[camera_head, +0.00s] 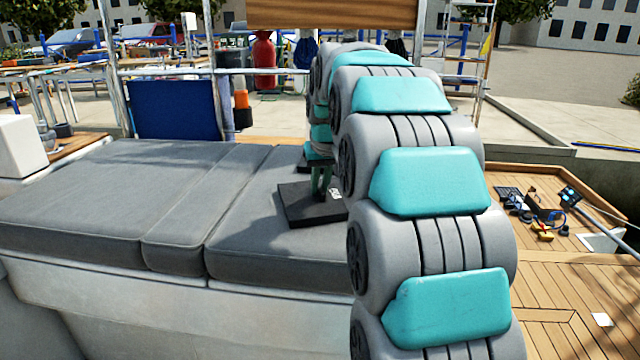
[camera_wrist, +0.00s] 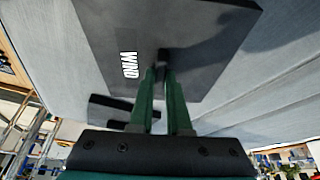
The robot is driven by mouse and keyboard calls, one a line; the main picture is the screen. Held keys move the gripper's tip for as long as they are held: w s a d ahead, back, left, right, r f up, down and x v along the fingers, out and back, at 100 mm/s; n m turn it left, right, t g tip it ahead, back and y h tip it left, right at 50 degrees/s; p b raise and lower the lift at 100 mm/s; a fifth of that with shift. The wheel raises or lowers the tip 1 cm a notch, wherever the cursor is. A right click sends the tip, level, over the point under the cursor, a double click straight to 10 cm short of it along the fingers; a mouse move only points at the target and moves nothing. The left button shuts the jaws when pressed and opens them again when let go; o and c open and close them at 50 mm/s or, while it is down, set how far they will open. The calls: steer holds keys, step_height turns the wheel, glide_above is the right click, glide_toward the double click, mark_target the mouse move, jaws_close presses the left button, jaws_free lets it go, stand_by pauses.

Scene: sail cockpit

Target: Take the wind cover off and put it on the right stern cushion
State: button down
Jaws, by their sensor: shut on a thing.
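The wind cover is a flat dark square plate with a white WIND label. In the head view the wind cover (camera_head: 305,210) is over the right stern cushion (camera_head: 270,250), a grey pad. In the wrist view the cover (camera_wrist: 120,30) fills the top middle, with the grey cushion (camera_wrist: 50,60) around it. My gripper (camera_wrist: 163,72) has green fingers shut on a small knob at the cover's middle. In the head view my gripper (camera_head: 322,185) is above the cover, partly hidden by my arm. I cannot tell whether the cover touches the cushion.
More grey cushion (camera_head: 80,195) extends left, with a narrow section (camera_head: 180,210) between. A wooden deck (camera_head: 545,285) lies right, with loose tools (camera_head: 535,210) on a wooden surface. A metal rail (camera_head: 270,71) runs behind. My arm hides the cushion's right end.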

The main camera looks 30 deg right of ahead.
steer(key=c, duration=0.8)
jaws_free()
steer(key=shift+r, duration=0.15)
